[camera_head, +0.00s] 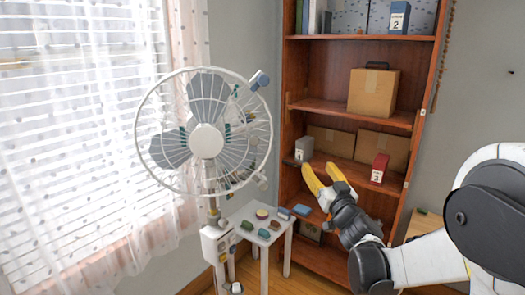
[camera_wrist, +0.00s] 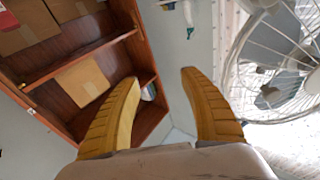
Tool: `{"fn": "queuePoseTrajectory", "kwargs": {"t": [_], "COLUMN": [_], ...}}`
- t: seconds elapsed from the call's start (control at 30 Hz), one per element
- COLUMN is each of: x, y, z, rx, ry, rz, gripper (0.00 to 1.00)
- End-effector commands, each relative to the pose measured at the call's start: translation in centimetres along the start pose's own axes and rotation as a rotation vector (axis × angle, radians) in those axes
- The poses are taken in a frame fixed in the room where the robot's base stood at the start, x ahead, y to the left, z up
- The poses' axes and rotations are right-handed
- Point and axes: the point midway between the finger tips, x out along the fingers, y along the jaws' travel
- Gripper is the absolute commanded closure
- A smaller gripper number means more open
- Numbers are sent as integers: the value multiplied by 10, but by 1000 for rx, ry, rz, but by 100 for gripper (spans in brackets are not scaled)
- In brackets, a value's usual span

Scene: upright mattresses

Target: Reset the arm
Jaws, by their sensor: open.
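My gripper (camera_head: 322,180) has two yellow fingers and is open and empty in the head view. It is raised in front of the wooden shelf and above the right side of the small white table. In the wrist view, my gripper (camera_wrist: 160,95) shows its two fingers spread wide with nothing between them. My white and black arm reaches in from the right of the head view, bent at a large dark joint.
A wooden shelf (camera_head: 312,105) holds cardboard boxes (camera_head: 373,92), a red box (camera_head: 379,168) and a grey box (camera_head: 304,149). A large fan-like wheel (camera_head: 206,140) stands left. A white table (camera_head: 262,236) holds several small items. Curtains cover the window.

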Motion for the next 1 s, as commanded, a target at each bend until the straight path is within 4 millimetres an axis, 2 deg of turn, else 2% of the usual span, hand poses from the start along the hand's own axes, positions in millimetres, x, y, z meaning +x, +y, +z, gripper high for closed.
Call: {"fn": "queuePoseTrajectory", "kwargs": {"t": [0.03,0.1,0.17,0.27,0.37,0.47,0.5,0.6,0.7,0.83,1.0], "x": [-12,-32,-54,-98,-151,-210,-234,-291,-335,-370,-381], "y": [8,22,31,38,36,23,16,-8,-30,-50,-57], "z": [-17,-32,-39,-39,-27,-7,3,26,44,58,63], "rx": [-4,-13,-17,-21,-22,-17,-14,-7,-1,4,6], "ry": [-25,-81,-143,-276,-437,-616,-689,-855,-983,-1079,-1112], "rz": [68,168,242,339,398,411,403,358,296,232,206], "gripper": [48,48,48,48,48,48,48,48,48,48,48]}}
